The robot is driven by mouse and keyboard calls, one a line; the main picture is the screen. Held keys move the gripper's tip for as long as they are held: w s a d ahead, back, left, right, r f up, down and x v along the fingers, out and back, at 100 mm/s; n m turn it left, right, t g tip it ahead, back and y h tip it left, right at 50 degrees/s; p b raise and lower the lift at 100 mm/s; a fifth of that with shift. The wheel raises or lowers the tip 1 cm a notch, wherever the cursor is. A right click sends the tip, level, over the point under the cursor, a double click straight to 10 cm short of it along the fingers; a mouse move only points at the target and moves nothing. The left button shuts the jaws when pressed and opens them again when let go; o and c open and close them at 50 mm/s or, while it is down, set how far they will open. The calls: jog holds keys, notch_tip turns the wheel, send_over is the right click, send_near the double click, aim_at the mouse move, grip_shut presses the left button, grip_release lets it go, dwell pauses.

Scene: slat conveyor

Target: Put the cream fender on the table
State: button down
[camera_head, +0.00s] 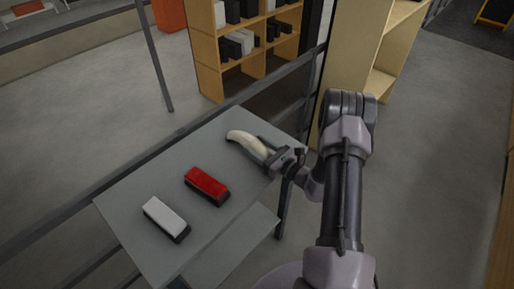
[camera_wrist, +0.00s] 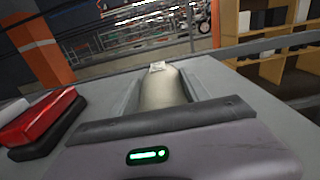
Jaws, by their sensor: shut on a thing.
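The cream fender (camera_head: 245,141) is a curved pale piece at the far right end of the grey table (camera_head: 150,185). My gripper (camera_head: 264,152) is at its near end, with the jaws shut on it. In the wrist view the fender (camera_wrist: 163,88) stands out between the two fingers of my gripper (camera_wrist: 163,95), with a small light tag near its far end. The fender is over the tabletop; I cannot tell whether its underside touches the surface.
A red block with a dark base (camera_head: 207,184) and a white block with a dark base (camera_head: 165,217) lie on the table, left of my gripper. A dark rail (camera_head: 150,152) runs along the table's far side. Wooden shelves (camera_head: 208,50) stand behind.

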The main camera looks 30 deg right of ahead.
jog(key=shift+f, duration=0.2)
jog(key=c, duration=0.5)
grip_release()
jog(key=shift+r, duration=0.1)
